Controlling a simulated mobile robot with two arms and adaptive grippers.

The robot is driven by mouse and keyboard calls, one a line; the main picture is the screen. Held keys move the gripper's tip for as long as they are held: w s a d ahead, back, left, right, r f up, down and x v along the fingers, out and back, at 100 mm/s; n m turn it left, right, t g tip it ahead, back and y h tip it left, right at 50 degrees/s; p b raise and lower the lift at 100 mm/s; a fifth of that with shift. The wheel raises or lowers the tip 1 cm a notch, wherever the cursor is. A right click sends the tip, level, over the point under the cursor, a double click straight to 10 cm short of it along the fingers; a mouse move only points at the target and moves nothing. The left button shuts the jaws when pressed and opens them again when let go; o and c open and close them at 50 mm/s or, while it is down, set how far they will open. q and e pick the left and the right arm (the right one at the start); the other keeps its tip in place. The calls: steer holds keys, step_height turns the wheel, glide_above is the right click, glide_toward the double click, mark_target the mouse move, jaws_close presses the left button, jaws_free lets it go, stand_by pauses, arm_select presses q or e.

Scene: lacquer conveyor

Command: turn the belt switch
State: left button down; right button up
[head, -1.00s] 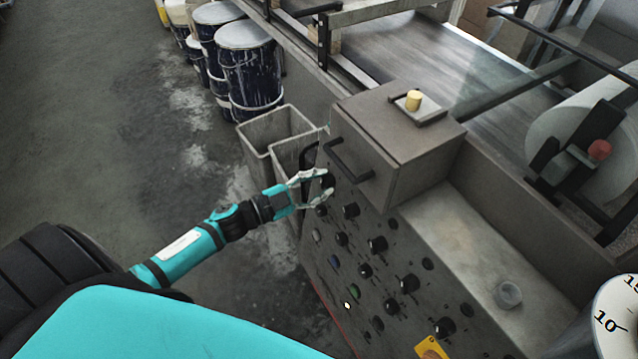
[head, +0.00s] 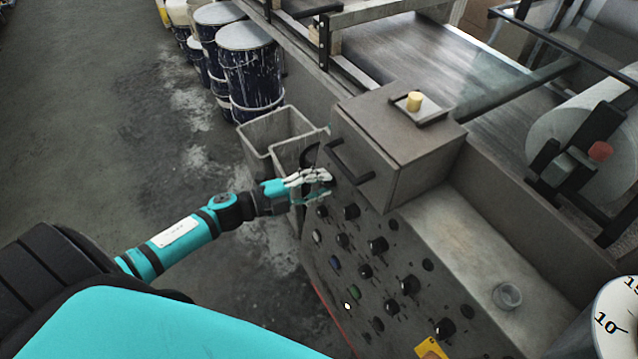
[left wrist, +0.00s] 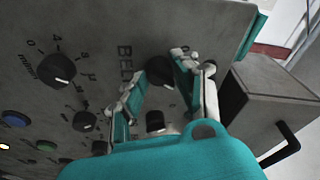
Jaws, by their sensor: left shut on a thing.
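The belt switch, a black rotary knob (left wrist: 160,71), sits on the grey control panel (left wrist: 95,30) beside the printed word BELT in the left wrist view. My left gripper (left wrist: 157,76) has its pale, teal-backed fingers on either side of this knob and is shut on it. In the head view my left gripper (head: 328,182) is at the upper left of the panel, below the box handle, and its fingers hide most of the knob. How far the knob is turned cannot be told. My right gripper does not show.
A grey box (head: 400,140) with a black handle (head: 350,165) juts out just above my left gripper. Several other knobs, such as one dial (left wrist: 57,70), and colored buttons surround the switch. Grey bins (head: 270,130) and paint drums (head: 250,80) stand behind. Floor at left is clear.

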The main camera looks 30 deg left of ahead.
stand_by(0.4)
arm_select(q)
steer(key=c, duration=1)
jaws_free()
steer(key=shift+s, duration=0.1)
steer(key=v, duration=1.2)
steer(key=shift+r, duration=0.15)
